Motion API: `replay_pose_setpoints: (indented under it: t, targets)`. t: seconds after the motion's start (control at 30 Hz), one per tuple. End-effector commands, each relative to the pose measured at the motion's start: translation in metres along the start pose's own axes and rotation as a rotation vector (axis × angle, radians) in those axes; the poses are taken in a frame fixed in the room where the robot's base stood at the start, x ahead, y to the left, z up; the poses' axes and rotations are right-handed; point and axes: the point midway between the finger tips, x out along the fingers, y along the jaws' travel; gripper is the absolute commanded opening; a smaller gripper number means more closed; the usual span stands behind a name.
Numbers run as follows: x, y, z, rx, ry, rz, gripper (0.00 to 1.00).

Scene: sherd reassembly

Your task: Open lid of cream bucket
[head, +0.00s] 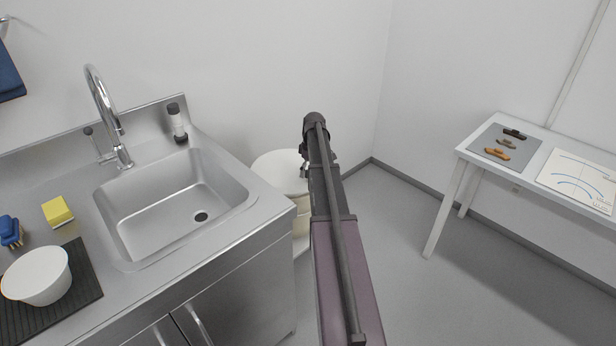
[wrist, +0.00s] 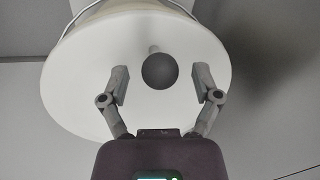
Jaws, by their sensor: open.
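The cream bucket (head: 301,232) stands on the floor just right of the sink counter, partly hidden by the counter and my arm. Its pale lid (head: 277,170) is on top. In the wrist view the round lid (wrist: 85,85) fills much of the picture, with a dark round knob (wrist: 160,71) on a short pale stem at its middle. My gripper (wrist: 160,82) is open, with one finger on each side of the knob and a gap on both sides. In the head view my arm hides the knob and the fingers.
The steel counter (head: 245,235) with its sink stands close on the left of the bucket. The wall is behind it. A white table (head: 453,185) with sherds on a grey mat (head: 482,148) stands at the right. The floor between is clear.

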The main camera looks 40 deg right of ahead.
Motion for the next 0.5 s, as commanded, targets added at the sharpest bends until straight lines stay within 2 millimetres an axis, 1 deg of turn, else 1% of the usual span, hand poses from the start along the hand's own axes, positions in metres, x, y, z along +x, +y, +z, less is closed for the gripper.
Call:
replay_pose_setpoints:
  t: [0.1,0.47,0.5]
  targets:
    - [0.0040,0.0000,0.0000,0.000,0.000,0.000,0.81]
    - [0.0040,-0.0002,-0.0001,0.000,0.000,0.000,0.81]
    - [0.0040,-0.0002,-0.0001,0.000,0.000,0.000,0.69]
